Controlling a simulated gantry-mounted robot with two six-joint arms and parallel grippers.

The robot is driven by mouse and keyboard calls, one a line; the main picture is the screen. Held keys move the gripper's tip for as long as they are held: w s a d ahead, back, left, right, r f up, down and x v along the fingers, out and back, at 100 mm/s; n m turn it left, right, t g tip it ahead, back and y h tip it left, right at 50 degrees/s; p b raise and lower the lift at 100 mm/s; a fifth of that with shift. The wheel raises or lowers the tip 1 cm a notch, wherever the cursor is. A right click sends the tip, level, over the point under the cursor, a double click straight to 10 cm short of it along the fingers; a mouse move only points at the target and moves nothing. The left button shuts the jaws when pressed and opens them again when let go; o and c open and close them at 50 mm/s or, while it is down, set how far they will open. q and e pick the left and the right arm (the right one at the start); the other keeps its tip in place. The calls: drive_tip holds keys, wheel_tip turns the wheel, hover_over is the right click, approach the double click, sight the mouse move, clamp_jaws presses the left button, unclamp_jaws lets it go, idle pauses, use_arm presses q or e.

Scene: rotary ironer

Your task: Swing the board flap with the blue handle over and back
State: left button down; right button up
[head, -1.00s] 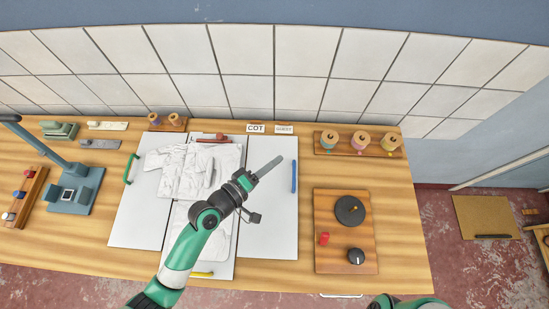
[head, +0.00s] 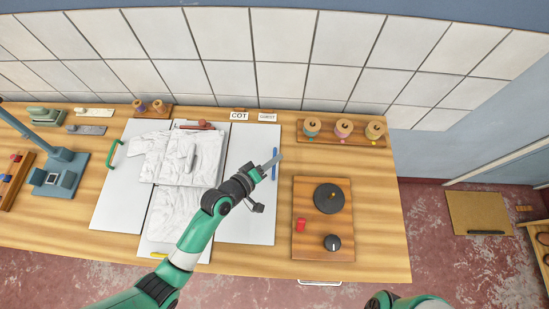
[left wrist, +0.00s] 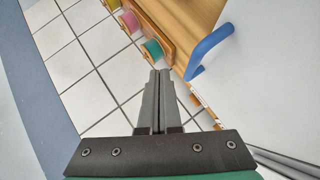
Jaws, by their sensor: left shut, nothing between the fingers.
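The board has white panels. Its right flap (head: 245,205) lies flat on the table and carries the blue handle (head: 275,172) along its right edge. The handle also shows in the left wrist view (left wrist: 212,46), to the right of and beyond my fingers. My left gripper (head: 276,158) is shut and empty. In the head view its fingertips overlap the handle's upper end; the left wrist view (left wrist: 157,75) shows a gap between them and the handle. My right gripper is out of view.
White folded cloth (head: 190,155) lies on the board's middle panel. The green handle (head: 114,154) is on the left panel. A wooden panel with knobs (head: 322,255) lies right of the flap. A spool rack (head: 330,139) stands at the back, before the tiled wall.

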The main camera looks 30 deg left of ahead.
use_arm(q)
drive_tip(key=shift+w+d+f, duration=0.15)
drive_tip(key=shift+d+f, duration=0.15)
drive_tip(key=shift+f, duration=0.5)
drive_tip(key=shift+r+p, duration=0.35)
drive_tip(key=shift+r, duration=0.15)
drive_tip(key=s+d+r+p, duration=0.5)
drive_tip(key=r+p, duration=0.1)
drive_tip(key=r, duration=0.4)
drive_tip(key=shift+s, duration=0.15)
